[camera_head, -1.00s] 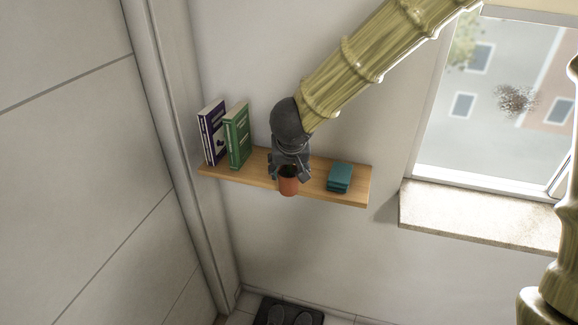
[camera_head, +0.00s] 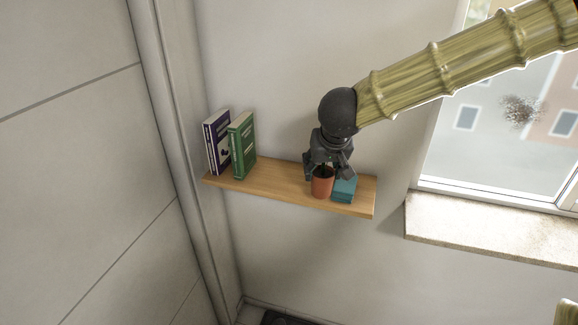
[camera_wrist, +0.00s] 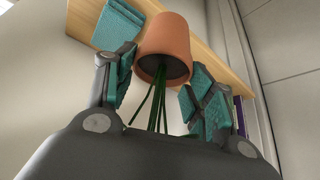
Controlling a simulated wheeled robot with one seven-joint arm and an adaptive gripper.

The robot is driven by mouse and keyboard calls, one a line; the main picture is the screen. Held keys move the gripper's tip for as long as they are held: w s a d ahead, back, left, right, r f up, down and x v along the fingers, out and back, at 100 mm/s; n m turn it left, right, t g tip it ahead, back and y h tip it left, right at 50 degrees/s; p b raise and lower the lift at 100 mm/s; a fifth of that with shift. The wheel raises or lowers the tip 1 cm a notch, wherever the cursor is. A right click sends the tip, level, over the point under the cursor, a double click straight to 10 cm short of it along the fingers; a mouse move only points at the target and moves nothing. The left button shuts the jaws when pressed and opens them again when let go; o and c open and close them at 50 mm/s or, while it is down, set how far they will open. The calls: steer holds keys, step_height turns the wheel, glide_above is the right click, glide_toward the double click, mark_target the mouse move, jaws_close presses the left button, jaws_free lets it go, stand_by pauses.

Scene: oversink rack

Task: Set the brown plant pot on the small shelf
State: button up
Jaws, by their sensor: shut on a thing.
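The brown plant pot (camera_head: 322,188) is terracotta-coloured with green leaves and looks upright, over the right part of the small wooden shelf (camera_head: 276,182). My gripper (camera_head: 328,170) is above it, fingers pointing down and shut on it. In the wrist view the pot (camera_wrist: 163,46) lies between the teal-padded fingers (camera_wrist: 162,85), its leaves reaching back toward the palm. The shelf also shows behind it in the wrist view (camera_wrist: 205,57). I cannot tell whether the pot's base touches the shelf.
A purple book (camera_head: 217,143) and a green book (camera_head: 242,147) stand at the shelf's left end. Bare shelf lies between books and pot. A window sill (camera_head: 480,222) is at right.

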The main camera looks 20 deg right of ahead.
steer(key=shift+w+a+f+p, duration=0.6)
steer(key=shift+w+f+p, duration=0.15)
steer(key=shift+w, duration=1.6)
steer(key=shift+w+a+f+p, duration=0.6)
steer(key=shift+w+f, duration=0.3)
steer(key=shift+w, duration=1.5)
steer(key=shift+w+a+f+p, duration=0.55)
steer(key=shift+w+f+p, duration=0.25)
steer(key=shift+w, duration=1.55)
steer(key=shift+f, duration=0.1)
steer(key=o, duration=1.1)
steer(key=shift+s+a+r, duration=0.1)
steer(key=shift+s+r, duration=0.1)
steer(key=shift+r, duration=0.3)
steer(key=b+v, duration=0.1)
steer(key=v, duration=1)
steer(key=shift+s+b, duration=0.15)
steer(key=shift+b, duration=0.15)
